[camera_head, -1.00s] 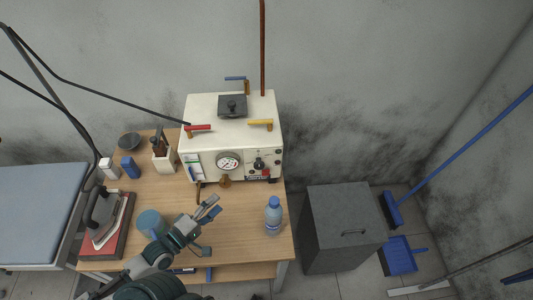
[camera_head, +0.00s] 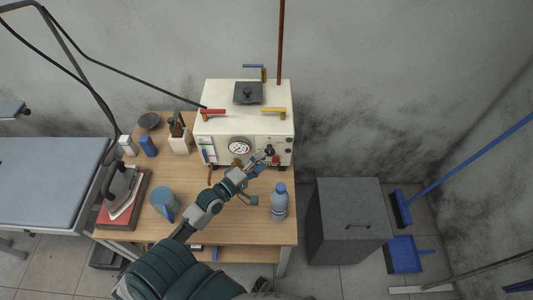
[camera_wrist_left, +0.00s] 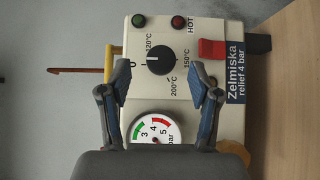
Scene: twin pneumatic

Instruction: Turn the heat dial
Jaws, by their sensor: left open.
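The heat dial (camera_wrist_left: 160,61) is a round black knob with a pale mark on the white front panel, ringed by temperature figures. Its mark points toward the 0 side. The dial (camera_head: 269,149) also shows at the front of the white boiler (camera_head: 218,131), partly behind my gripper. My left gripper (camera_head: 263,161) is open and empty in front of the panel. In the left wrist view the fingers (camera_wrist_left: 160,74) stand on either side of the dial, apart from it. Whether they reach its depth is unclear. My right gripper is not in view.
A pressure gauge (camera_wrist_left: 154,130) and a red switch (camera_wrist_left: 211,48) flank the dial. A water bottle (camera_head: 279,203) stands on the wooden table (camera_head: 240,228), right of my forearm.

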